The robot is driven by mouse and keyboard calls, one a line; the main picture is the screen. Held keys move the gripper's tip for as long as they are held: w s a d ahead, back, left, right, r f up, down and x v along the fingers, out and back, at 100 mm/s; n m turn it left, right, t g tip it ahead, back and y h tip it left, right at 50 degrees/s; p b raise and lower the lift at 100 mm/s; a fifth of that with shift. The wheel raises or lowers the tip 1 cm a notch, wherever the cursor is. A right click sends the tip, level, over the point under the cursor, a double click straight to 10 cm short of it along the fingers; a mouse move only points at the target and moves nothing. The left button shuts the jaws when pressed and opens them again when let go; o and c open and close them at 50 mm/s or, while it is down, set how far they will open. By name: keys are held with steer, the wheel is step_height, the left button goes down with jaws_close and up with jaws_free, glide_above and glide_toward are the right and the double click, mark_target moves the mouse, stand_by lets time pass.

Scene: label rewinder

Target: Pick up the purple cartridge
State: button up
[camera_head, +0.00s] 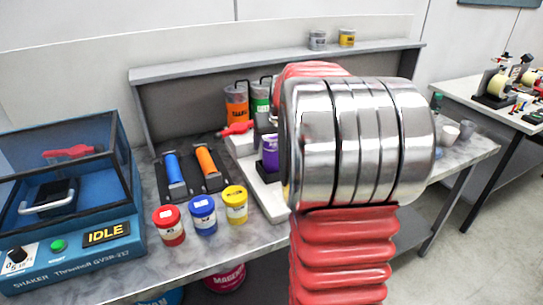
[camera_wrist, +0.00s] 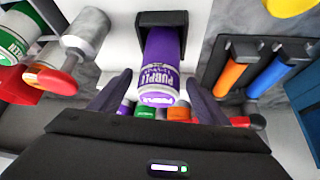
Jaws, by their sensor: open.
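The purple cartridge (camera_wrist: 160,68), labelled PURPLE, is in the middle of the wrist view, with one end in a black holder (camera_wrist: 147,22) on a white base. My gripper (camera_wrist: 158,84) is open, its two dark fingers apart on either side of the cartridge's near end. I cannot tell whether either finger touches it. In the head view the purple cartridge (camera_head: 270,150) shows partly, beside my arm, which hides its right side. My gripper is hidden there behind my arm.
Blue (camera_head: 174,170) and orange (camera_head: 206,161) cartridges lie in a black rack. Red (camera_head: 168,224), blue (camera_head: 203,215) and yellow (camera_head: 236,205) jars stand in front. A blue shaker (camera_head: 75,240) stands at left. A silver tool with a red handle (camera_wrist: 85,38) is left in the wrist view.

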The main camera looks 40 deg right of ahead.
steer(key=shift+w+d+f, duration=0.1)
steer(key=shift+w+f, duration=0.15)
steer(key=shift+f, duration=0.25)
steer(key=shift+x, duration=2.6)
steer(key=shift+s, duration=0.15)
steer(key=c, duration=1.7)
steer(key=shift+o, duration=0.2)
step_height(320, 180, up, 18)
steer(key=shift+s, duration=0.1)
